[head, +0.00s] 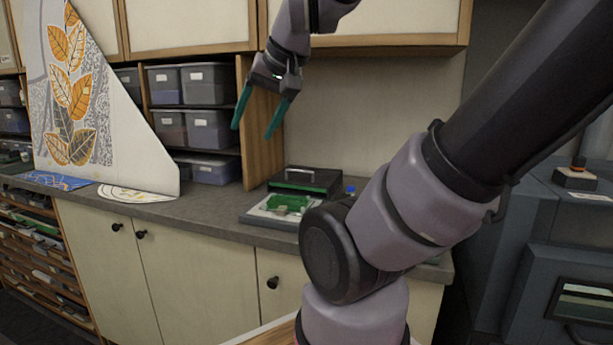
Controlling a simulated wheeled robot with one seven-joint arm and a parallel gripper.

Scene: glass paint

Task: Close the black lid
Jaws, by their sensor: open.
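The black lid (322,181), with a pale handle on it, shows on the back counter in the head view. It sits at the rear of a low device with a light grey base (262,215), and a green part lies on that base in front of it. The lid's exact angle and hinge are too small to tell. My gripper (252,133) hangs above and to the left of the lid, fingers pointing down. Its two green fingers are spread apart with nothing between them. My arm hides the right part of the device.
A tall leaf-patterned panel (100,130) leans on the counter at left. Shelves of grey bins (208,128) stand behind, ending at a wooden divider (262,140) near my gripper. Cabinets (175,30) hang above. The grey counter (205,212) is clear left of the device.

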